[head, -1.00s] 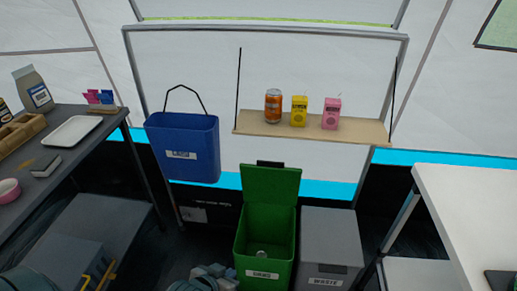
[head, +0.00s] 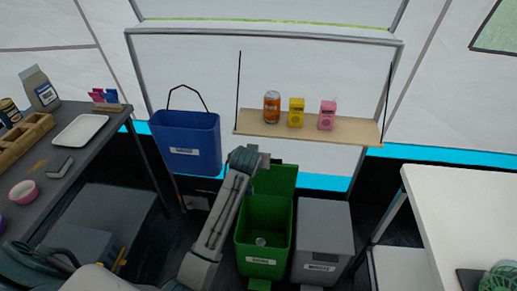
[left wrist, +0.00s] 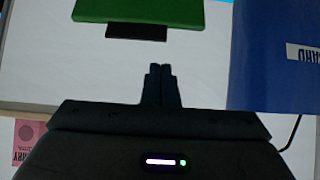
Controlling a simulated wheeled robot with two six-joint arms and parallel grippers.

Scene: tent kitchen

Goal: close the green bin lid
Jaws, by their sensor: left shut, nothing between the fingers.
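The green bin (head: 263,240) stands on the floor with its lid (head: 278,180) open, tilted up at the back. A small clear object (head: 260,241) lies inside the bin. My left arm reaches up in front of the bin's left side, and its wrist end is beside the lid's top edge. In the left wrist view my left gripper (left wrist: 160,68) is shut and empty. The green lid (left wrist: 150,12) with its black tab (left wrist: 136,31) shows beyond the fingertips, apart from them in the picture. My right gripper is not in view.
A grey bin (head: 322,243) stands right of the green one. A blue bin (head: 186,142) hangs on the left. Above is a wooden shelf (head: 350,133) with a can and two cartons. A dark table (head: 97,150) is at left, a white table (head: 465,215) at right.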

